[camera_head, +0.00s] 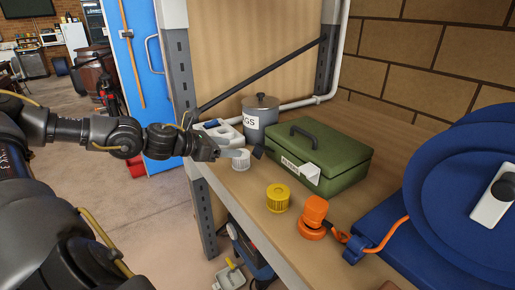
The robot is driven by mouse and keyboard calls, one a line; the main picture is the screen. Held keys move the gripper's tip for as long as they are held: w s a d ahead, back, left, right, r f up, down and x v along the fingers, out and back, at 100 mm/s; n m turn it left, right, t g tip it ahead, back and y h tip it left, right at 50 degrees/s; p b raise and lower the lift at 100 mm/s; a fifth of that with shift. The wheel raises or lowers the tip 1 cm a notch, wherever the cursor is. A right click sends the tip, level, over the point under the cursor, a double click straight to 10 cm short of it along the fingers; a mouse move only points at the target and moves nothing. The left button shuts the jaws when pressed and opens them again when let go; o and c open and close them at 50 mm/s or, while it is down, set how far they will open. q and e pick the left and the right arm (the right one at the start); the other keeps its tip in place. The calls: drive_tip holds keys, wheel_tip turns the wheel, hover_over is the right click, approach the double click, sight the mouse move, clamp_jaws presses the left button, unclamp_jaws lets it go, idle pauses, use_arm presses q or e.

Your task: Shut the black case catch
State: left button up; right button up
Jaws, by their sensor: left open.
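No black case shows in the camera_head view. A green case (335,155) with a black handle on its closed lid sits on the wooden shelf (255,222). On its front are a pale label and a pale tab (312,171) at the lid seam. I cannot tell whether this tab is a catch, or whether it is open or shut. My left gripper (248,152) is open and empty, at the shelf's left edge, left of the green case and apart from it. My right gripper is out of view.
A white ribbed cap (241,161) stands just under my left gripper. A yellow cap (278,198) and an orange plug (314,213) stand in front of the case. A grey lidded canister (260,122) is behind. A blue cable reel (462,185) fills the right.

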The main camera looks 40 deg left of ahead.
sight(257, 149)
use_arm(q)
drive_tip(key=p+x, duration=0.3)
drive_tip(key=x, duration=0.3)
drive_tip(key=shift+w, duration=0.3)
drive_tip(key=p+x, duration=0.1)
drive_tip(key=x, duration=0.2)
drive_tip(key=shift+s+a+f, duration=0.1)
drive_tip(key=shift+w+f, duration=0.2)
drive_tip(key=shift+w, duration=0.15)
drive_tip(key=shift+d, duration=0.2)
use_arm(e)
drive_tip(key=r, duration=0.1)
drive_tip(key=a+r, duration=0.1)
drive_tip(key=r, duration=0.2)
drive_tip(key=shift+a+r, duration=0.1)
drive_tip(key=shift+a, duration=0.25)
use_arm(q)
drive_tip(key=shift+c, duration=0.4)
